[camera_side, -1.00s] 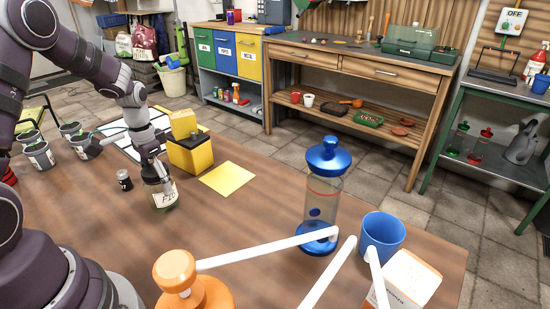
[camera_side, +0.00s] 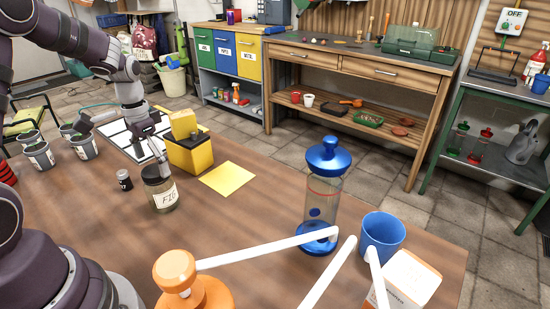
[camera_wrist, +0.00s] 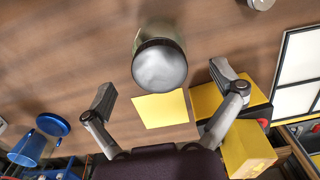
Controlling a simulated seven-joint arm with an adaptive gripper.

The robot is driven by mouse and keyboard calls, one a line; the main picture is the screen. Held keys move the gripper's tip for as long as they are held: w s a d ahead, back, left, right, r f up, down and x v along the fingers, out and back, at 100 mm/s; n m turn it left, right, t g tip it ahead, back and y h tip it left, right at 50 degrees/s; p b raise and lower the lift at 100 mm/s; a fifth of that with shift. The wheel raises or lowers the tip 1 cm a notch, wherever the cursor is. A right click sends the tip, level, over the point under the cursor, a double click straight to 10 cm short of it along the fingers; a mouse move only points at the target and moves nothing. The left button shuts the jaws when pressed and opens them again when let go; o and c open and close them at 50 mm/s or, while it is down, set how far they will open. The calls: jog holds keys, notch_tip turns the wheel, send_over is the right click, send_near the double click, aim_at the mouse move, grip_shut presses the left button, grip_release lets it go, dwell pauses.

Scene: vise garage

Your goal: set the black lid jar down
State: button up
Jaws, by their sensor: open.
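The jar (camera_side: 162,195) with a dark lid and a label reading "FIG" stands upright on the brown wooden table, left of centre in the side view. In the wrist view its round, shiny grey lid top with a dark rim (camera_wrist: 160,67) shows at upper centre. My gripper (camera_side: 156,152) is just above the jar in the side view, apart from its body. In the wrist view my gripper's two fingers (camera_wrist: 163,80) are spread wide, one to each side of the lid, with nothing held between them.
A yellow box (camera_side: 190,155) stands close behind the jar, with a yellow sheet (camera_side: 228,179) to its right. A small black jar (camera_side: 124,180) is to its left. A clear blue-lidded container (camera_side: 323,205), a blue cup (camera_side: 382,236) and white rods stand farther right.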

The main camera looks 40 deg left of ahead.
notch_tip(320, 180, up, 7)
jog(key=shift+r, duration=0.15)
jog(key=s+d+r+t, duration=0.2)
jog(key=s+d, duration=0.1)
jog(key=d, duration=0.4)
jog(key=s+d+r+t, duration=0.3)
jog(key=d, duration=0.4)
jog(key=shift+d, duration=0.2)
jog(key=shift+s+d+f+t, duration=0.1)
jog(key=shift+s+d+t, duration=0.1)
jog(key=shift+d+t, duration=0.1)
jog(key=shift+c, duration=0.8)
jog(key=c, duration=0.4)
